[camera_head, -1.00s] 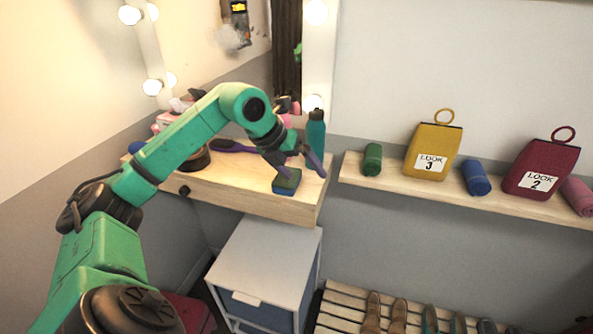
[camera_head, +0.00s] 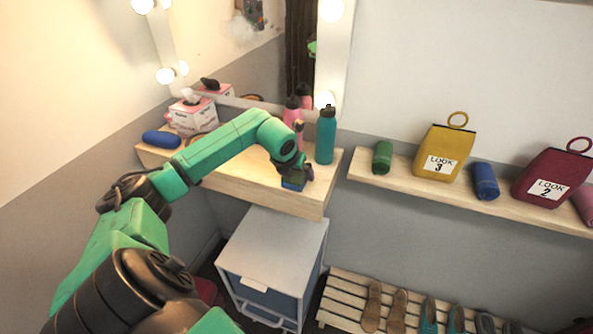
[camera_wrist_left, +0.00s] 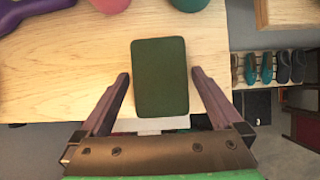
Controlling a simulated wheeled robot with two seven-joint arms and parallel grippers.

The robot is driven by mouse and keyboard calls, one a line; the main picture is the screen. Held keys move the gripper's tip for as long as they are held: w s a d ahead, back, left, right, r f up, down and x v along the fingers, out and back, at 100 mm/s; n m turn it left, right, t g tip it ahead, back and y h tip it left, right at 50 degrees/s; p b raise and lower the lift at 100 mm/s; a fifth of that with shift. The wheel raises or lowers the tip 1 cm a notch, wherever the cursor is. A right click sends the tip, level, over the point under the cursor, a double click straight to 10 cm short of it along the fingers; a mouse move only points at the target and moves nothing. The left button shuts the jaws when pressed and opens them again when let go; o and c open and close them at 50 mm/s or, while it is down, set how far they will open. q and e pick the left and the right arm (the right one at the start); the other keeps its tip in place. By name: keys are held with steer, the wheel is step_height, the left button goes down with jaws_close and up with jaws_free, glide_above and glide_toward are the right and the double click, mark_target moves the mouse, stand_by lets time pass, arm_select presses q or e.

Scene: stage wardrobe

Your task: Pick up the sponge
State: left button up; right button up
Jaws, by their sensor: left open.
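The sponge (camera_wrist_left: 160,75) lies on the wooden dressing shelf, its dark green top facing up in the left wrist view. In the head view the sponge (camera_head: 292,185) shows its blue lower part near the shelf's front edge, partly covered by my gripper. My left gripper (camera_head: 302,178) is over the sponge. In the left wrist view my left gripper (camera_wrist_left: 158,82) is open, with one finger on each side of the sponge and a gap at both sides. My right gripper is not in view.
A teal bottle (camera_head: 326,136) and a pink bottle (camera_head: 292,118) stand behind the sponge. A tissue box (camera_head: 192,115) and a blue case (camera_head: 161,139) are at the shelf's left. A white drawer cabinet (camera_head: 272,250) stands below. The shelf (camera_head: 240,180) is bare left of the sponge.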

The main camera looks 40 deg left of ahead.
arm_select(q)
steer(key=shift+c, duration=0.6)
steer(key=c, duration=1)
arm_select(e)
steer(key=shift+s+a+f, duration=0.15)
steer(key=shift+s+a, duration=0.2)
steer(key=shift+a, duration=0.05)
arm_select(q)
steer(key=shift+c, duration=0.2)
